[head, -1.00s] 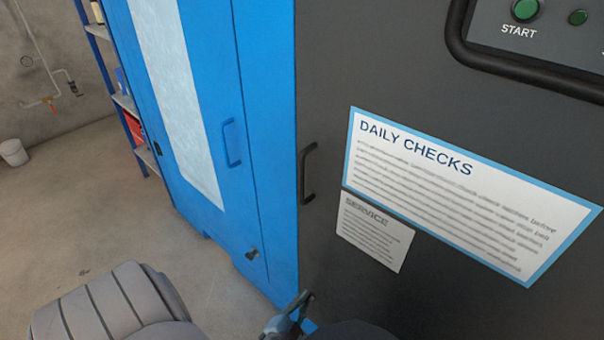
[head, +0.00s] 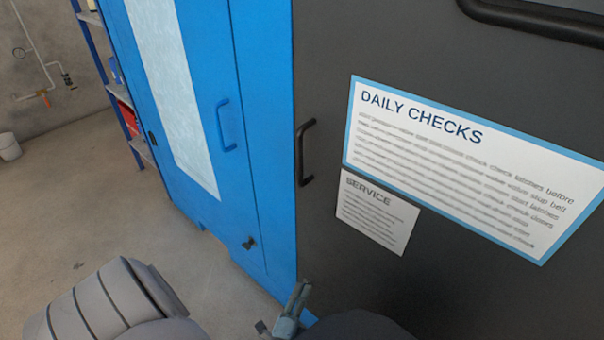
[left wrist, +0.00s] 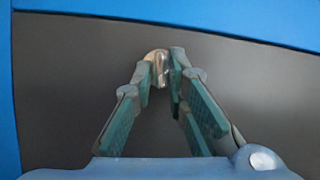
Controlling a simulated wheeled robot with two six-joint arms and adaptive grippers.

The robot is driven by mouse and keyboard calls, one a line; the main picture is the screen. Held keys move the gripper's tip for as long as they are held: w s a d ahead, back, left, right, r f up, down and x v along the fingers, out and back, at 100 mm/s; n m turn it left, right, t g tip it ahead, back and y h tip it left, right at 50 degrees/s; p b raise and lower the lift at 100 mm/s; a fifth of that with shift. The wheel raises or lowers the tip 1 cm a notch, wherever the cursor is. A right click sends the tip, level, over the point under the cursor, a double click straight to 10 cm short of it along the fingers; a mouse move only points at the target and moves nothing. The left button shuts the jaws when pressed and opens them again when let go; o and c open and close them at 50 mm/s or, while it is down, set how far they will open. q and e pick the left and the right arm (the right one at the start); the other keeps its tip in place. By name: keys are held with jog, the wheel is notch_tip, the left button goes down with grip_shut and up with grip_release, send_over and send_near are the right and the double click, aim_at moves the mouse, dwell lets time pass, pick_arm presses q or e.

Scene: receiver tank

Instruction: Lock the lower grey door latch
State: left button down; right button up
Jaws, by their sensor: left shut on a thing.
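The dark grey door (head: 400,50) fills the right of the head view. My left gripper (head: 292,308) is at the bottom edge of that view, low against the door near its left edge. In the left wrist view my gripper (left wrist: 167,68) is shut on a small pale metal latch (left wrist: 158,62) in front of the dark grey panel. The fingers hide part of the latch, so its exact turn is hard to tell. The latch cannot be made out in the head view. My right gripper is not in view.
A blue cabinet (head: 265,130) stands left of the grey door, with a blue handle (head: 226,125) and a small black latch (head: 250,243). A black handle (head: 304,152) and paper notices (head: 460,165) are on the grey door.

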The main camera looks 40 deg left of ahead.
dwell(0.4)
pick_arm(q)
jog(key=c, duration=1.7)
grip_release()
jog(key=shift+r, duration=0.1)
